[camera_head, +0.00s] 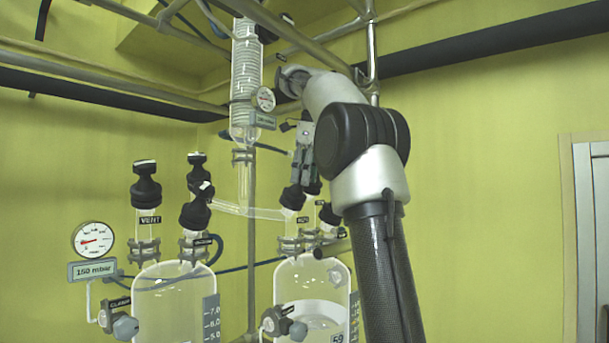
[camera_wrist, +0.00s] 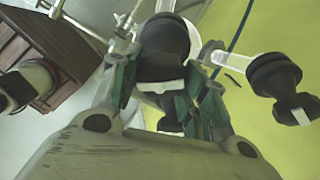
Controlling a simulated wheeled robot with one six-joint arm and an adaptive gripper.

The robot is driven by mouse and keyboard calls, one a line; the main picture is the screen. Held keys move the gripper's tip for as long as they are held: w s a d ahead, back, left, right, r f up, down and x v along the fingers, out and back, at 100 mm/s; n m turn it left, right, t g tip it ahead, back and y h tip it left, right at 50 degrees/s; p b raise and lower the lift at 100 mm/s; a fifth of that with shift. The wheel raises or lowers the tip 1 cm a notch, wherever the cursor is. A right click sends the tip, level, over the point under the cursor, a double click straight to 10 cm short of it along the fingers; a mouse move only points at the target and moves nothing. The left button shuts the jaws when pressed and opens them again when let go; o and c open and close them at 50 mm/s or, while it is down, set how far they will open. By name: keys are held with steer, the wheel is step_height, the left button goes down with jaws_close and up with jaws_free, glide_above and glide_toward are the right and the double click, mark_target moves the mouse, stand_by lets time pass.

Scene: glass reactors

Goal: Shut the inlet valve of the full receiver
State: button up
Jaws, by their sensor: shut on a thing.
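Two glass receivers stand side by side in the head view. The right receiver (camera_head: 290,285) holds a white content low in its body; the left receiver (camera_head: 165,300) looks clear, its lower part cut off. My gripper (camera_head: 298,183) points down over the right receiver's neck, shut on a black valve knob (camera_head: 291,199). In the wrist view the black knob (camera_wrist: 165,50), with a white mark, sits between the two green fingers of my gripper (camera_wrist: 165,92). The fingers partly hide the knob and its stem. Whether the valve is open or closed I cannot tell.
A slanted glass tube (camera_head: 245,210) joins the receivers' tops below the condenser (camera_head: 246,80). Black knobs, including the vent knob (camera_head: 146,185), crowd the left receiver. Another black knob (camera_wrist: 275,75) is near my gripper. A gauge (camera_head: 93,240) hangs at left. Pipes cross overhead.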

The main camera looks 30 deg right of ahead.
steer(key=m+y, duration=0.1)
steer(key=m, duration=0.3)
steer(key=shift+g, duration=0.3)
steer(key=shift+m+y, duration=0.5)
steer(key=shift+m, duration=1.4)
steer(key=o, duration=1)
steer(key=shift+o, duration=0.2)
